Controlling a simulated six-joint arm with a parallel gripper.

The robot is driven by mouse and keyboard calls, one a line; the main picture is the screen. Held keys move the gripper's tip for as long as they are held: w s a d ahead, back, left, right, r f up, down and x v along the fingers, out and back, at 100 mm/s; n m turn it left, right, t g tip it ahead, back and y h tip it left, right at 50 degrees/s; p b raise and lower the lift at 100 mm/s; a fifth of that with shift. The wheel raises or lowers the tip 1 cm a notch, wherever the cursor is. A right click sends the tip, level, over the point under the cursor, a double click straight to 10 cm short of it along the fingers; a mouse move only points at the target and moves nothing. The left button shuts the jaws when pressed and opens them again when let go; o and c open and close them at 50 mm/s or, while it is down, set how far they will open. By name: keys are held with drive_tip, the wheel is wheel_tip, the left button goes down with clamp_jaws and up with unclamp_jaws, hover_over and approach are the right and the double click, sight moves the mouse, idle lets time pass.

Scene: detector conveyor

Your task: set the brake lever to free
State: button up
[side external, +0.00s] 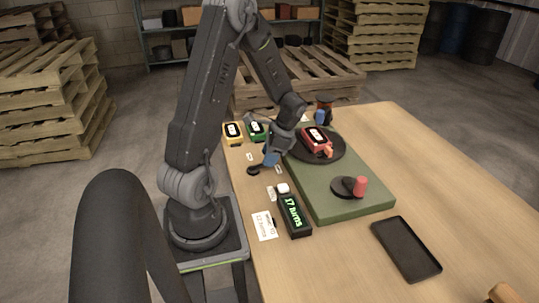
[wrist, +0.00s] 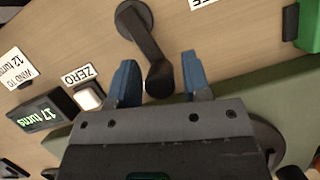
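The brake lever (wrist: 146,38) is a dark arm on a round pivot on the table. In the wrist view it runs from the pivot at the top down to a rounded knob. My gripper (wrist: 158,78) is open, with its blue fingers on either side of the knob and gaps visible on both sides. In the side view the lever (side external: 257,170) lies just beside my gripper (side external: 270,160), which partly hides it. A white label (wrist: 203,3), cut off by the top edge and upside down, lies right of the pivot; its visible letters fit FREE.
A green base (side external: 345,208) carries a dark turntable (side external: 335,151) with a red device (side external: 316,139) and a red-handled crank (side external: 359,187). A display (wrist: 42,117) reads 17 turns, near a white ZERO button (wrist: 88,97) and a card (wrist: 14,68) reading wind to 12 turns. A black tray (side external: 406,248) lies right.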

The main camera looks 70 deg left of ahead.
drive_tip(key=c, duration=0.7)
drive_tip(key=shift+c, duration=0.2)
drive_tip(key=n, duration=0.1)
drive_tip(key=a+n+h, duration=0.1)
drive_tip(key=n, duration=0.1)
drive_tip(key=shift+s+a, duration=0.25)
drive_tip(key=n, duration=0.1)
drive_tip(key=a+n+h, duration=0.1)
drive_tip(key=n, duration=0.1)
drive_tip(key=shift+s, duration=0.35)
drive_tip(key=n, duration=0.1)
drive_tip(key=s+a+n+h, duration=0.1)
drive_tip(key=n, duration=0.1)
drive_tip(key=shift+s+t, duration=0.1)
drive_tip(key=shift+t, duration=0.2)
drive_tip(key=shift+s+a+n+t+h, duration=0.2)
drive_tip(key=shift+s+n+h, duration=0.1)
drive_tip(key=shift+n, duration=0.45)
drive_tip(key=shift+s+a+n+t+h, duration=0.15)
drive_tip(key=shift+s+n+h, duration=0.15)
drive_tip(key=shift+n, duration=0.45)
drive_tip(key=o, duration=0.9)
